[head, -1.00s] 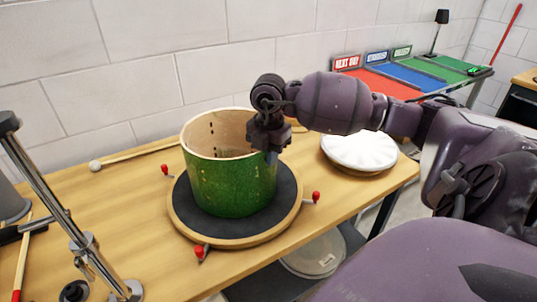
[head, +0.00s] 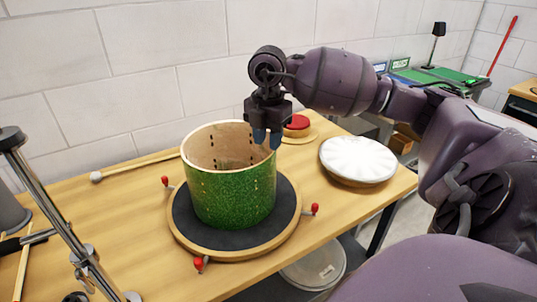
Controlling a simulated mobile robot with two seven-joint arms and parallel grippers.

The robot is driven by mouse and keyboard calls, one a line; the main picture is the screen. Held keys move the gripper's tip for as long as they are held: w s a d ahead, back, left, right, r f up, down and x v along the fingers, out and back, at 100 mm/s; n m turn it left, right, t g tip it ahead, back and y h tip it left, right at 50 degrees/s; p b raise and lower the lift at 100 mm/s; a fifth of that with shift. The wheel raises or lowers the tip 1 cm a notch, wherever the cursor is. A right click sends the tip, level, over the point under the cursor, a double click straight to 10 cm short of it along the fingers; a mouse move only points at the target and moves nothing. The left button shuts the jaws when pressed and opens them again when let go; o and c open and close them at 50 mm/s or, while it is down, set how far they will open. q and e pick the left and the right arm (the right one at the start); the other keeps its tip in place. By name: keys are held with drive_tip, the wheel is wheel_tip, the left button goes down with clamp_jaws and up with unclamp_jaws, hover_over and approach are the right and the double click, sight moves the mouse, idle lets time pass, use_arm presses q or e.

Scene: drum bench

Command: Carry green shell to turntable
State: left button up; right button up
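The green shell (head: 233,196), an open wooden-lined drum cylinder with a glittery green outside, stands upright on the turntable (head: 284,222). The turntable is a round wooden disc with a dark top and red-tipped clamps around its edge. My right gripper (head: 267,139) is above the shell's right rim, fingers pointing down. Its two blue-grey fingertips are apart with nothing between them. My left gripper is not in the head view.
A white round drumhead on a wooden disc (head: 358,160) lies to the right. A red round item (head: 297,122) sits behind the gripper. A mallet (head: 130,168) lies at the back left. A metal stand (head: 55,215) rises at the left.

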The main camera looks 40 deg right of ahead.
drive_tip(key=shift+r, duration=1.75)
